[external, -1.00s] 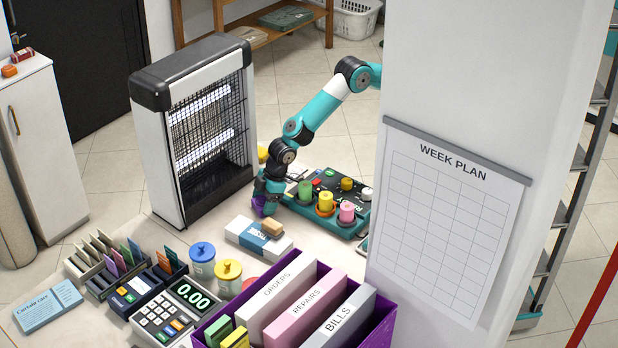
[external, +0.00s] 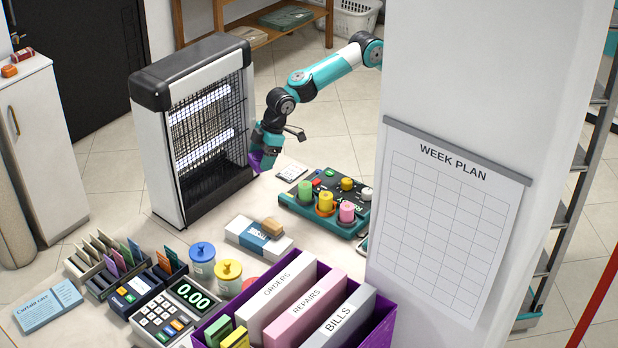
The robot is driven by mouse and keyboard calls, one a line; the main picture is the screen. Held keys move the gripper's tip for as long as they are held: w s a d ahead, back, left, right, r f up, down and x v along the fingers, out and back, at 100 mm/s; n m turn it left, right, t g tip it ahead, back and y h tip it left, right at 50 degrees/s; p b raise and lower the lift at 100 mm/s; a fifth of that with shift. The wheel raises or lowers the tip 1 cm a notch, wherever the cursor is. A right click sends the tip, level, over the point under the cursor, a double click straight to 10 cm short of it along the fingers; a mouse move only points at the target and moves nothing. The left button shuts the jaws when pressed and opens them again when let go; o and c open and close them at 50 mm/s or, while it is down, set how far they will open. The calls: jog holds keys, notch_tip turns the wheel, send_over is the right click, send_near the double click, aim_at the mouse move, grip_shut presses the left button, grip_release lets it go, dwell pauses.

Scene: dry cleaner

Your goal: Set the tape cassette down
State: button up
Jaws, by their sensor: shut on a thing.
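A small flat light item (external: 291,172) lies to the right, near a teal-and-black rack (external: 337,222) with spools. A white-and-blue box (external: 256,238) lies in front. Bare counter (external: 225,212) shows between.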

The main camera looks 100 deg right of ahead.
aim_at(257, 155)
jog(key=r, duration=0.2)
jog(key=d+r+p, duration=0.1)
jog(key=shift+s+r, duration=0.1)
jog(key=shift+r, duration=0.3)
jog(key=s+d+r+m+h+p, duration=0.1)
jog(key=s+d+m+p, duration=0.15)
jog(key=d, duration=0.35)
jog(key=s+d+r+m+p, duration=0.1)
jog(key=d+p, duration=0.2)
jog(key=d, duration=0.3)
jog(key=s+d+f, duration=0.3)
jog(key=d+f, duration=0.3)
jog(key=f, duration=0.1)
jog(key=s+d+f, duration=0.3)
jog(key=d+f, duration=0.3)
jog(key=s+d+f+m, duration=0.1)
jog(key=s+d+f, duration=0.4)
jog(key=s+f, duration=0.6)
jog(key=shift+s+h, duration=0.4)
jog(key=shift+s, duration=0.2)
